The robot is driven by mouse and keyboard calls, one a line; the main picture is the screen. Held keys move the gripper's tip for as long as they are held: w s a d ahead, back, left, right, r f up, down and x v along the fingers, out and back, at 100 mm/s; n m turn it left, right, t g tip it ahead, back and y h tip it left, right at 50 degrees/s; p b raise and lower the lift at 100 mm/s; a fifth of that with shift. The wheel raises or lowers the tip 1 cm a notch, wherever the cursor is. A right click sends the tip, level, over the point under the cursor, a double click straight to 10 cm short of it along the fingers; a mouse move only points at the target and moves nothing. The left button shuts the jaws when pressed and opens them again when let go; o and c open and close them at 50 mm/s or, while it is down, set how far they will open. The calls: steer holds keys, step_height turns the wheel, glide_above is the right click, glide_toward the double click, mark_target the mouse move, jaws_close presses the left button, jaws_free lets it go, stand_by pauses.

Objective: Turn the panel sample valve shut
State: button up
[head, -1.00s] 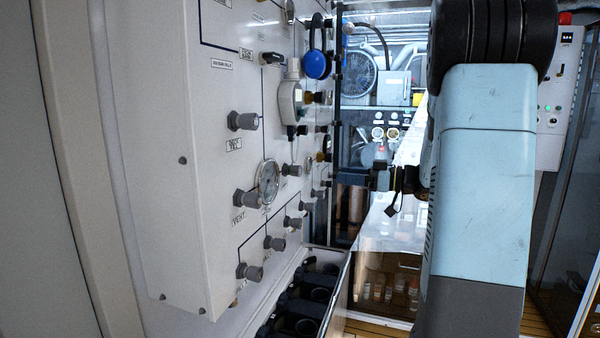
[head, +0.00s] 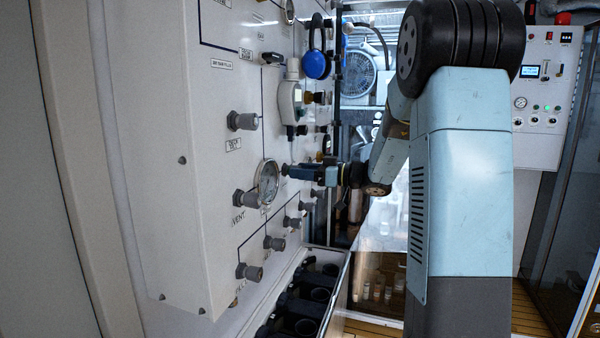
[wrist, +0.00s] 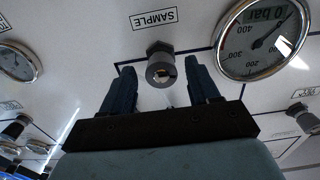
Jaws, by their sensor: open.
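The sample valve (wrist: 161,68) is a grey round knob on the white panel, beside an upside-down SAMPLE label (wrist: 153,18) in the wrist view. My gripper (wrist: 160,80) is open, its two dark blue fingers apart on either side of the knob's lower part as pictured. I cannot tell whether they touch it. In the head view my gripper (head: 287,170) points left at the panel, just right of a round gauge (head: 267,181). The sample knob is hidden behind the gripper there.
A pressure gauge (wrist: 262,40) sits close to the right finger in the wrist view. Several other grey knobs, such as one marked VENT (head: 246,198), stick out of the panel (head: 160,110). A black rack (head: 300,305) lies below. A blue round thing (head: 317,64) hangs above.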

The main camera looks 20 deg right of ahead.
steer(key=shift+w+a, duration=0.15)
steer(key=shift+a, duration=0.05)
steer(key=shift+c, duration=0.4)
steer(key=c, duration=0.9)
steer(key=shift+c, duration=0.3)
